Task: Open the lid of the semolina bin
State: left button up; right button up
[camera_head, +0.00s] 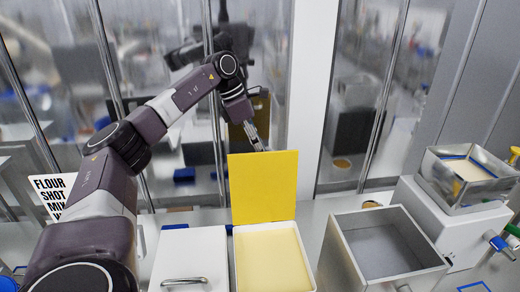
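The semolina bin (238,262) is a white-rimmed bin filled with pale yellow material at the bottom centre. Its yellow lid (264,187) stands upright at the bin's back edge, so the bin is open at the top. My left arm reaches in from the left and over the back. My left gripper (258,143) is at the top edge of the lid, on its far side. Its fingertips are partly hidden by the lid, and I cannot tell whether they touch it or how far apart they are. My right gripper is not in view.
A white-lidded bin (187,250) with a metal handle stands directly left. An open grey metal box (340,250) stands to the right. Further right is a white machine (445,222) with a metal hopper on top. Glass panels and a white post (311,90) rise behind the counter.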

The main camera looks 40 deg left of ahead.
pick_arm(q)
jog(key=v, duration=1.2)
jog(key=shift+f, duration=0.2)
dwell(0.4)
